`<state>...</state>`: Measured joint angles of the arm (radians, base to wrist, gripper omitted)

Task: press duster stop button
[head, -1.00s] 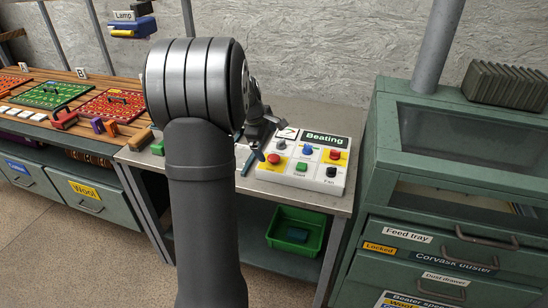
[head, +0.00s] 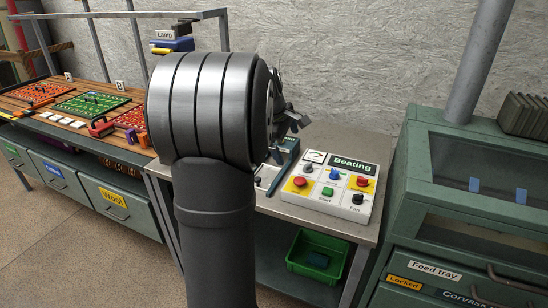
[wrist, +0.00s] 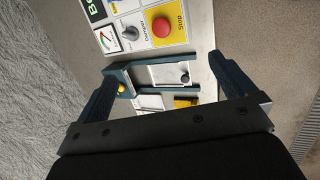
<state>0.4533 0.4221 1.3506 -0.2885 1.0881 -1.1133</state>
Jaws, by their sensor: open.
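A white control panel (head: 317,211) headed "Beating" lies on the grey bench. A red round button (head: 299,182) on a yellow square is at its left; the wrist view shows this red button (wrist: 163,27) labelled "Stop". Another red button (head: 362,181) on yellow sits at the panel's upper right, its label too small to read. My gripper (head: 291,118) is up behind and left of the panel, partly hidden by my arm. In the wrist view my gripper (wrist: 165,85) is open and empty, its fingers spread, with the Stop button ahead, apart from them.
A green cabinet (head: 405,190) with a glass front stands to the right. A green bin (head: 318,257) sits on the shelf below. Game-like boards (head: 92,103) lie at left.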

